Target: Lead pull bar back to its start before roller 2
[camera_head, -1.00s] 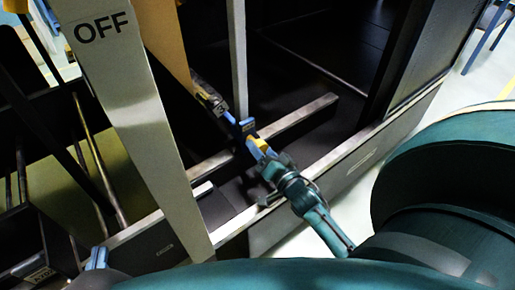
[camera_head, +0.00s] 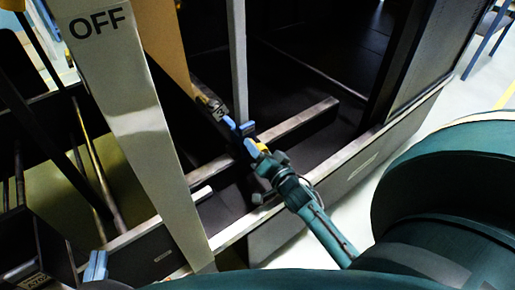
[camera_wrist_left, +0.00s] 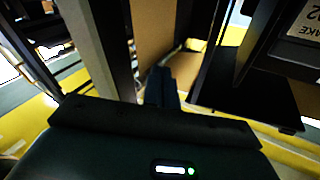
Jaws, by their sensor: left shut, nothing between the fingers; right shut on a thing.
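The brown kraft web (camera_head: 171,45) comes down behind the grey post marked OFF. At its lower end is a dark bar with a small numbered tag (camera_head: 214,104), which I take for the pull bar. My right gripper (camera_head: 239,130), with blue fingers, is shut at the near end of this bar; the fingers hide the exact grip. My left gripper (camera_head: 96,265) shows only its blue fingertips at the lower left, shut and empty, apart from the bar. In the left wrist view, the left gripper (camera_wrist_left: 160,84) points towards a brown sheet (camera_wrist_left: 154,35). I cannot tell which roller is roller 2.
The OFF post (camera_head: 130,120) stands between my two grippers. A thin upright (camera_head: 238,60) rises by the right gripper. A metal crossbar (camera_head: 300,122) and the frame's long side rail (camera_head: 370,150) lie close by. Thin rods (camera_head: 98,160) stand at left.

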